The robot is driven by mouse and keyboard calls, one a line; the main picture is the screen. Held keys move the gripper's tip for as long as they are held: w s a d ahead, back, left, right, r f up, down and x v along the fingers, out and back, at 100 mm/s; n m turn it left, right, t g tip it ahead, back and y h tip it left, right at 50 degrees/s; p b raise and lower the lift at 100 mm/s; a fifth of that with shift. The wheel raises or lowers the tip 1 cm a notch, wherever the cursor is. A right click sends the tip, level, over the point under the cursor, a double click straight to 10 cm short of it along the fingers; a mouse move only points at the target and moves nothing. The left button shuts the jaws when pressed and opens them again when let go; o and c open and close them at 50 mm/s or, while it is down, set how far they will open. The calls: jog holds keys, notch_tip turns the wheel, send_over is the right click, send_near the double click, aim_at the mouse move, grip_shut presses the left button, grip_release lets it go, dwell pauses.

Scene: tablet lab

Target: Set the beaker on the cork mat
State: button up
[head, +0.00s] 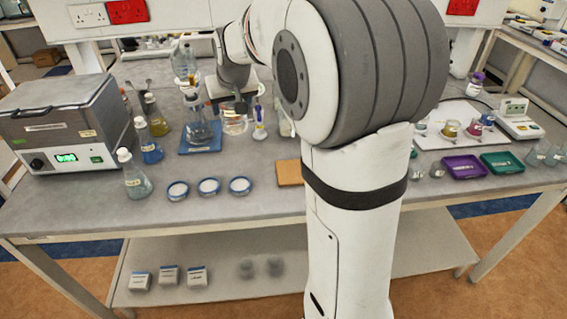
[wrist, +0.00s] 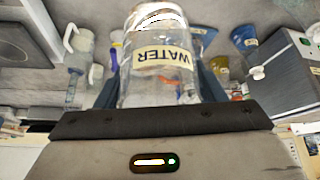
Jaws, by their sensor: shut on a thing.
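The beaker is clear glass with a label reading WATER. It fills the middle of the wrist view (wrist: 158,88), between the two fingers of my gripper (wrist: 160,72), which is shut on it. In the head view the beaker (head: 235,123) is over the back middle of the bench, below my gripper (head: 239,104); whether it touches the bench is unclear. The cork mat (head: 288,174) is a tan square near the bench's front edge, nearer the camera and to the right of the beaker. My arm hides part of the bench right of the mat.
A flask stands on a blue-based plate (head: 201,138) just left of the beaker. A small bottle (head: 260,125) is close on its right. Three round dishes (head: 209,186) lie left of the mat. A heating bath (head: 68,122) is far left; purple (head: 463,167) and green trays are right.

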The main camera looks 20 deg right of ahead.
jog(key=shift+w+r, duration=0.1)
jog(key=shift+w, duration=0.15)
jog(key=s+d+f+b, duration=0.2)
jog(key=d+f+b, duration=0.15)
jog(key=d, duration=0.45)
jog(key=s+d+f+b, duration=0.25)
jog(key=d+f, duration=0.25)
jog(key=d, duration=0.3)
jog(key=shift+m, duration=0.4)
jog(key=shift+w+f+b, duration=0.1)
jog(key=shift+w+f, duration=0.05)
jog(key=shift+f, duration=1.5)
jog(key=shift+w+f+b, duration=0.1)
jog(key=shift+w+f, duration=0.05)
jog(key=shift+f, duration=1.55)
jog(key=shift+w+f+b, duration=0.1)
jog(key=shift+w+f, duration=0.05)
jog(key=shift+f, duration=1.5)
jog(key=shift+f, duration=0.1)
